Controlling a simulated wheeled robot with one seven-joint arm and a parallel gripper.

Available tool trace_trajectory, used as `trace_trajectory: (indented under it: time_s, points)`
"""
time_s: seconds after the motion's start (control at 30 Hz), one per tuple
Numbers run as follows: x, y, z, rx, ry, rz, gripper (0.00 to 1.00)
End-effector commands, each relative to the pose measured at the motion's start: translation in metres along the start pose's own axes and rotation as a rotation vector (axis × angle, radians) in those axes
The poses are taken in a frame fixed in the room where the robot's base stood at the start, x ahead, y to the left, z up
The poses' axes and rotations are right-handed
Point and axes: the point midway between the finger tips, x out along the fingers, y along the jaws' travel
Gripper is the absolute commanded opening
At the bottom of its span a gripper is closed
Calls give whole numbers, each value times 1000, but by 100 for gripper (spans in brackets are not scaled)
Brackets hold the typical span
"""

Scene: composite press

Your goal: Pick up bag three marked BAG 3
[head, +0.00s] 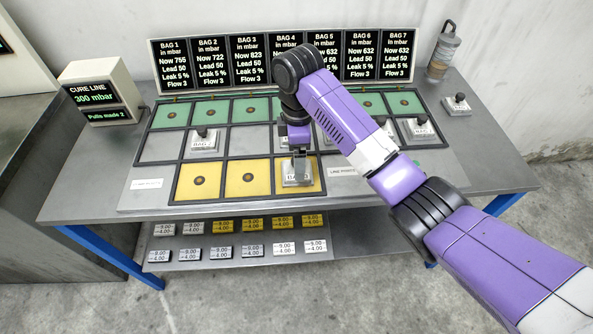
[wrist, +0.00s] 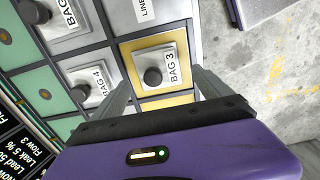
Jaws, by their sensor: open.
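The block marked BAG 3 (wrist: 172,66), a pale plate with a black knob (wrist: 153,77), sits in a yellow-bordered square in the wrist view. In the head view BAG 3 (head: 297,181) is in the rightmost of the front yellow squares, partly covered by my gripper. I cannot tell whether the fingers touch the block. My gripper (head: 296,160) points down over the block in the head view.
The BAG 4 block (wrist: 96,86) is close beside it in the wrist view. Other knobbed blocks stand on the grid, such as one at left (head: 202,140) and one at right (head: 419,129). Display panels (head: 243,62) line the back. Two yellow squares (head: 201,181) at front left are empty.

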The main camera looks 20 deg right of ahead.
Motion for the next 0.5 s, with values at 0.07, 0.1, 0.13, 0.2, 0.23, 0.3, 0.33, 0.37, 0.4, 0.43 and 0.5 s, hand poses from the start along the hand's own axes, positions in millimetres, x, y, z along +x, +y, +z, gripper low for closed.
trace_trajectory:
  time_s: [0.07,0.1,0.13,0.2,0.23,0.3,0.33,0.37,0.4,0.43,0.5]
  points:
    - [7,0,0,1,-1,-2,88]
    - [11,1,0,1,-1,-1,88]
    - [15,1,0,1,-1,-1,88]
    - [25,2,0,2,-2,-2,88]
    - [29,3,0,2,-1,-2,88]
    - [40,3,0,2,-1,-1,88]
    - [44,3,0,1,-1,0,88]
    - [47,3,0,1,-1,-1,88]
    - [51,3,0,1,-1,0,88]
    - [53,3,-1,1,0,1,88]
    - [56,3,-1,1,0,2,88]
